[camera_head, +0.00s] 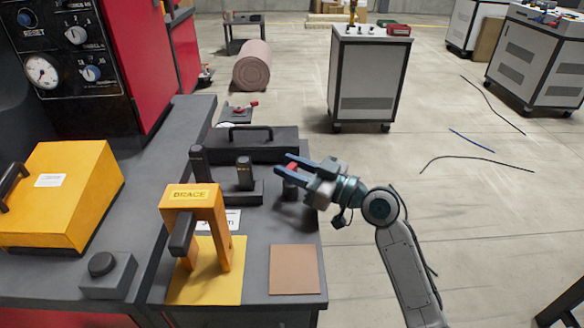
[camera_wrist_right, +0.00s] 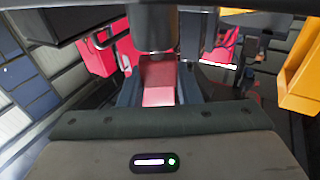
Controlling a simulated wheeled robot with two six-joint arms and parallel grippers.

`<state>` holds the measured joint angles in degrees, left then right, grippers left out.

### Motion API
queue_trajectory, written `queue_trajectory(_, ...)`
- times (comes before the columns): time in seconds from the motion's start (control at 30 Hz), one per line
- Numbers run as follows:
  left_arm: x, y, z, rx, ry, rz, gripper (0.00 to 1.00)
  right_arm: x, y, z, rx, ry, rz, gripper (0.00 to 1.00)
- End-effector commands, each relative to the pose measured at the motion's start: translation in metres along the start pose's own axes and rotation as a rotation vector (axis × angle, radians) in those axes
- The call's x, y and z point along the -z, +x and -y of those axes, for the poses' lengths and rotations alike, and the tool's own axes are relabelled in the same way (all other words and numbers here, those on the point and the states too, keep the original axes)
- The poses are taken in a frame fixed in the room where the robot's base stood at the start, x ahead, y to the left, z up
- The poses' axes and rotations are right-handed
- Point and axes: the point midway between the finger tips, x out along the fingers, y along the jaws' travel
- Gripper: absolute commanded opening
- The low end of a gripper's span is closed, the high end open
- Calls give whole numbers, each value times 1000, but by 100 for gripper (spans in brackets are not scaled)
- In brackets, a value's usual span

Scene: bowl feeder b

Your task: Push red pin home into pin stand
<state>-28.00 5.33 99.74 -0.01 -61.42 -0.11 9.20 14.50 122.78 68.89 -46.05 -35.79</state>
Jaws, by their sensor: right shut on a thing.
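My right gripper (camera_head: 284,165) reaches in from the right over the bench and points left. It is shut on the red pin (camera_head: 292,168), of which only a small part shows between the fingers. In the right wrist view the red pin (camera_wrist_right: 159,82) sits between the two dark fingers, with a dark cylinder (camera_wrist_right: 156,28) just beyond it. A dark stand (camera_head: 262,193) with upright black posts lies left of the gripper. A short dark cylinder (camera_head: 290,190) stands under the fingers. I cannot tell which is the pin stand, or how deep the pin sits. My left gripper is not in view.
A yellow brace (camera_head: 191,196) with a grey handle stands on a yellow plate (camera_head: 225,290) in front. A brown pad (camera_head: 294,270) lies at the front right. A black handled case (camera_head: 265,146) sits behind. A yellow box (camera_head: 65,200) is at left.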

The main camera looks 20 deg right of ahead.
Motion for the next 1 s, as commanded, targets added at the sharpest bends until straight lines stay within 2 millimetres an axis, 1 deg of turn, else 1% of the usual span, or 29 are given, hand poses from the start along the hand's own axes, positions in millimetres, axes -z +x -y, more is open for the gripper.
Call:
queue_trajectory(0.47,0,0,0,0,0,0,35,0,0,0,0,0,0,4)
queue_trajectory(1.0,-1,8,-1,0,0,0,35,-4,0,0,0,-1,0,4)
